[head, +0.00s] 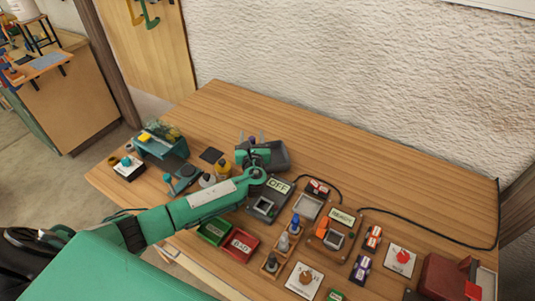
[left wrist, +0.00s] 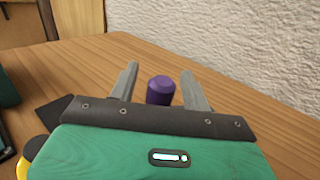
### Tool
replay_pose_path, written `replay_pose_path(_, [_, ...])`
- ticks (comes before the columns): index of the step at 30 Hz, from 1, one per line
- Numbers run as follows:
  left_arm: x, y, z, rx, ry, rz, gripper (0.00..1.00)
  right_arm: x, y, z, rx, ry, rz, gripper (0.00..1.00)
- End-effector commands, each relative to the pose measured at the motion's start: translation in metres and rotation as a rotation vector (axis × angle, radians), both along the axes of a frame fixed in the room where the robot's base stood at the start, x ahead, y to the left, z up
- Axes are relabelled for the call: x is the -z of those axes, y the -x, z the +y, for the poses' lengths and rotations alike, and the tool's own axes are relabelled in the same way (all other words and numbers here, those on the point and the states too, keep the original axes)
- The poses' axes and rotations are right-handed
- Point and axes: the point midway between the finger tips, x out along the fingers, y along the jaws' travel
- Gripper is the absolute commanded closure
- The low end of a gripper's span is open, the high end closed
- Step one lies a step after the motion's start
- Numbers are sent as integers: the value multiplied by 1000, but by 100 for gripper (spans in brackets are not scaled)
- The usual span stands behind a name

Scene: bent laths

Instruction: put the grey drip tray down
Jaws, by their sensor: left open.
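I cannot make out the grey drip tray for certain. A light grey shallow tray (head: 309,207) lies among the items right of the OFF unit. A dark grey shape (head: 278,157) shows beside my left gripper (head: 251,142); I cannot tell whether it belongs to the gripper. My left gripper is at the far middle of the table, its two grey fingers apart in the left wrist view (left wrist: 155,88). A purple cylinder (left wrist: 160,90) stands in view between and beyond the fingers, with no visible contact. My right gripper is not in view.
A dark flat square (head: 211,155) and a teal rack (head: 162,146) are to the left. The back of the table (head: 340,145) is clear up to the white wall.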

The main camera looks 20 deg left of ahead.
Motion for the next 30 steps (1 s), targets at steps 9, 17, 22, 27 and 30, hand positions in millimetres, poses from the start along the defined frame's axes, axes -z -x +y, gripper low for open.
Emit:
replay_pose_path(9, [0, -1, 1, 0, 1, 0, 64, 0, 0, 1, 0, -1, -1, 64])
replay_pose_path(17, [0, -1, 1, 0, 0, -1, 100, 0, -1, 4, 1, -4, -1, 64])
replay_pose_path(22, [0, -1, 1, 0, 0, -1, 100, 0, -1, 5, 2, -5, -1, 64])
replay_pose_path(27, [-5, -1, 1, -1, 2, -3, 100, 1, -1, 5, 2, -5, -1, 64])
replay_pose_path(30, [-15, -2, 1, -1, 1, -5, 100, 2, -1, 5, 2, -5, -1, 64])
